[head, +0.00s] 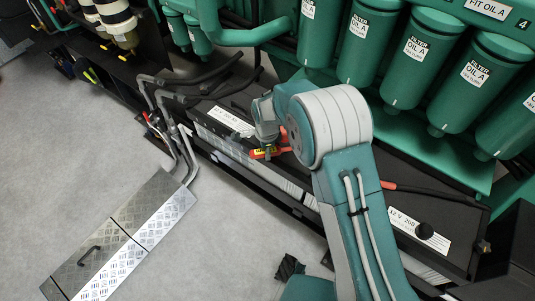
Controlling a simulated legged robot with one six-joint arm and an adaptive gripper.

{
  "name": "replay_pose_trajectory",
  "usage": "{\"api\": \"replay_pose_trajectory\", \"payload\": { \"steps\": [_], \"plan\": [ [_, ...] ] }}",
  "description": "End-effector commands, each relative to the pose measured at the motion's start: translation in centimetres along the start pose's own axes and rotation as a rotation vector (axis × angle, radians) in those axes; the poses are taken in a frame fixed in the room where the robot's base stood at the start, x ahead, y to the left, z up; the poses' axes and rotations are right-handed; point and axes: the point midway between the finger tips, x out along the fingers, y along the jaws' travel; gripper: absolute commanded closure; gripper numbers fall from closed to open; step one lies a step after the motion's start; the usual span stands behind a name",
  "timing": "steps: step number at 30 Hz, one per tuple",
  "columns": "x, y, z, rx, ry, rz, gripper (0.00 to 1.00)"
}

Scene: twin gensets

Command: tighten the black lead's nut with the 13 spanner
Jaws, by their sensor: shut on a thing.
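My gripper (266,134) is at the end of my arm, low over the left battery with the "12 V 200 Ah"-type label (231,122). It is shut on a small red and yellow thing (264,152), which seems to be the 13 spanner. My wrist partly covers it, and its jaw end cannot be made out. Black leads (215,92) run above the left battery's far side. A black lead's nut cannot be picked out at this size. Whether the spanner touches anything cannot be told.
Green oil filters (424,48) hang in a row above the batteries at the right. A second battery (418,230) has a black cable with a red end (388,185). Grey pipes (182,140) drop to a chequer-plate cover (128,240). Grey floor (80,150) is clear at left.

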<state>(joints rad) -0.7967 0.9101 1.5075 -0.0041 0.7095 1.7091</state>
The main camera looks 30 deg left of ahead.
Motion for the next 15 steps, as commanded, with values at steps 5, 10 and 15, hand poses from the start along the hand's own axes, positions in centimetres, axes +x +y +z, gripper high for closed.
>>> {"api": "replay_pose_trajectory", "payload": {
  "steps": [5, 10, 15],
  "plan": [
    [-0.1, -0.5, -0.1, 0.026, 0.000, -0.005, 1.00],
    [-0.1, -0.5, -0.1, 0.025, 0.000, -0.005, 1.00],
    [-0.1, -1.5, -0.2, 0.092, 0.001, -0.005, 1.00]
  ]
}}
